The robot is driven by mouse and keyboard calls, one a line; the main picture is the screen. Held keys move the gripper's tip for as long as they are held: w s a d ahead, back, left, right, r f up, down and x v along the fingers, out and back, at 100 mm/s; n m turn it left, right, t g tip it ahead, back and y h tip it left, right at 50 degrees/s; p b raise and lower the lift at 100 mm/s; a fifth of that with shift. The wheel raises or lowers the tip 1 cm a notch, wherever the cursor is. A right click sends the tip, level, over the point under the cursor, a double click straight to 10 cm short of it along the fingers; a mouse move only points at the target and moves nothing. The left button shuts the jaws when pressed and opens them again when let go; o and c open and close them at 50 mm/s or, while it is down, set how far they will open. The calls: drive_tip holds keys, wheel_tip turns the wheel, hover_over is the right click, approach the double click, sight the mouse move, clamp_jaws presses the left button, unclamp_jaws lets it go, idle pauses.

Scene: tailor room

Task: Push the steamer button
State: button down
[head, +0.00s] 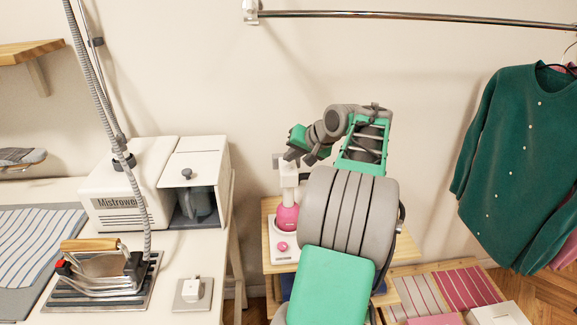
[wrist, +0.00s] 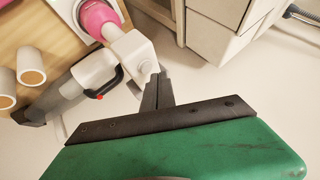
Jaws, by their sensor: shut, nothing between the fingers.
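A white appliance with a pink round tank (head: 287,217) stands on a wooden shelf, and it looks like a steamer. A round pink button (head: 282,246) sits on its white base. The upright white head (head: 286,178) rises above the tank. My gripper (head: 291,156) is shut and empty, beside and slightly above the head. In the wrist view, my shut fingers (wrist: 158,80) overlap the corner of the white head (wrist: 133,50); I cannot tell whether they touch. The pink tank (wrist: 98,17) is cut off by the top edge, and a black trigger part with a red spot (wrist: 103,88) shows.
A white table on the left holds a white machine marked Mistrower (head: 122,200), an iron (head: 100,272) and a small switch box (head: 192,290). A metal rail (head: 400,15) crosses above, with a green cardigan (head: 515,165) on the right. Thread spools (wrist: 30,62) stand on the shelf.

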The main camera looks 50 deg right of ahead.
sight(291, 167)
drive_tip(key=shift+f, duration=0.45)
drive_tip(key=shift+f, duration=0.2)
drive_tip(key=shift+r, duration=0.15)
drive_tip(key=shift+r+p, duration=0.5)
drive_tip(key=shift+p, duration=0.1)
wheel_tip(291, 167, up, 6)
drive_tip(key=p, duration=0.5)
drive_tip(key=shift+p, duration=0.35)
